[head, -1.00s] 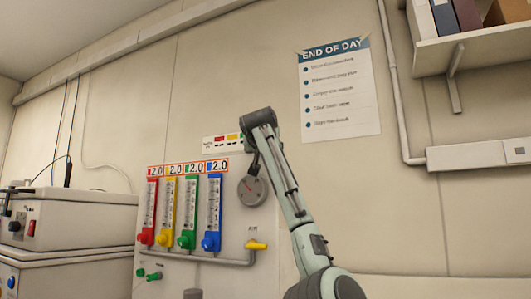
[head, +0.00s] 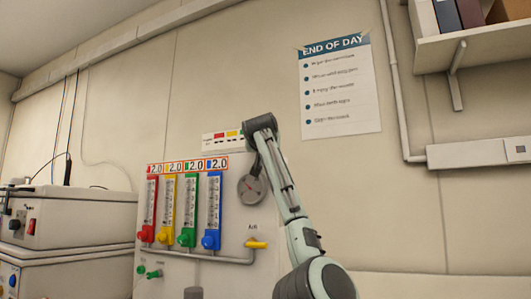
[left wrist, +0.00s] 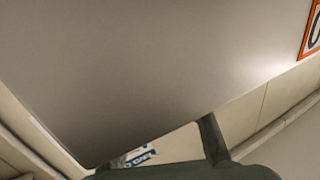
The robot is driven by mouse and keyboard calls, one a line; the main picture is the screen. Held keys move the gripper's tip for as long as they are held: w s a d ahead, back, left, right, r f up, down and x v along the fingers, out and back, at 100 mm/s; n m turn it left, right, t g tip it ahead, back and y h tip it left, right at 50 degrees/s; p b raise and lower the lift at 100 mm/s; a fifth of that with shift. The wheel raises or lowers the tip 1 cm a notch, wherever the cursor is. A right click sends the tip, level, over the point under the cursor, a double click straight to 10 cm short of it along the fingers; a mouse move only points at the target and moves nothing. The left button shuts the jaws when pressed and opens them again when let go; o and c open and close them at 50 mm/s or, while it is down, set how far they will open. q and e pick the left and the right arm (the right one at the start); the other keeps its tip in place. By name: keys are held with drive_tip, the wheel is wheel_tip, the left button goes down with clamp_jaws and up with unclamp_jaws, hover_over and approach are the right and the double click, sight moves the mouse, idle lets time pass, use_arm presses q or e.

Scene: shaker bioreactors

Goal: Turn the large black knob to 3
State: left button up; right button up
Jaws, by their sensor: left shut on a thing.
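In the head view a round dark grey dial (head: 251,190) sits on the light panel (head: 227,275), right of the coloured gauges. I cannot tell whether it is the large black knob, and no number 3 can be read beside it. My grey-green arm (head: 290,195) rises from the lower middle, with its black upper end just above the dial. In the left wrist view a dark part of my left gripper (left wrist: 190,172) lies along the bottom edge. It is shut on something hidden. A plain grey surface fills most of that view. My right gripper is not in view.
Red, yellow, green and blue gauges (head: 213,210) stand under displays reading 2.0. A yellow valve (head: 256,244) is low on the panel. White equipment (head: 85,215) stands left, with a red switch. A poster (head: 340,90) and shelf (head: 490,40) are on the wall.

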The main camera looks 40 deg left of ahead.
use_arm(q)
drive_tip(key=c, duration=0.3)
drive_tip(key=m+t+h, duration=0.1)
drive_tip(key=h, duration=0.1)
drive_tip(key=m+t+h+b, duration=0.1)
drive_tip(key=m+h, duration=0.1)
drive_tip(key=shift+s+a+t, duration=0.1)
drive_tip(key=shift+t, duration=0.2)
drive_tip(key=shift+m+t+h, duration=0.4)
drive_tip(key=shift+m+h, duration=0.3)
drive_tip(key=shift+h, duration=0.5)
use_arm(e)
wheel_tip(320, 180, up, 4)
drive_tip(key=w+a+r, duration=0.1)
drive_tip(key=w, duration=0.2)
use_arm(q)
drive_tip(key=shift+m+h, duration=0.4)
drive_tip(key=shift+m+t+h+p, duration=0.45)
drive_tip(key=shift+m+h, duration=0.85)
drive_tip(key=shift+h, duration=0.7)
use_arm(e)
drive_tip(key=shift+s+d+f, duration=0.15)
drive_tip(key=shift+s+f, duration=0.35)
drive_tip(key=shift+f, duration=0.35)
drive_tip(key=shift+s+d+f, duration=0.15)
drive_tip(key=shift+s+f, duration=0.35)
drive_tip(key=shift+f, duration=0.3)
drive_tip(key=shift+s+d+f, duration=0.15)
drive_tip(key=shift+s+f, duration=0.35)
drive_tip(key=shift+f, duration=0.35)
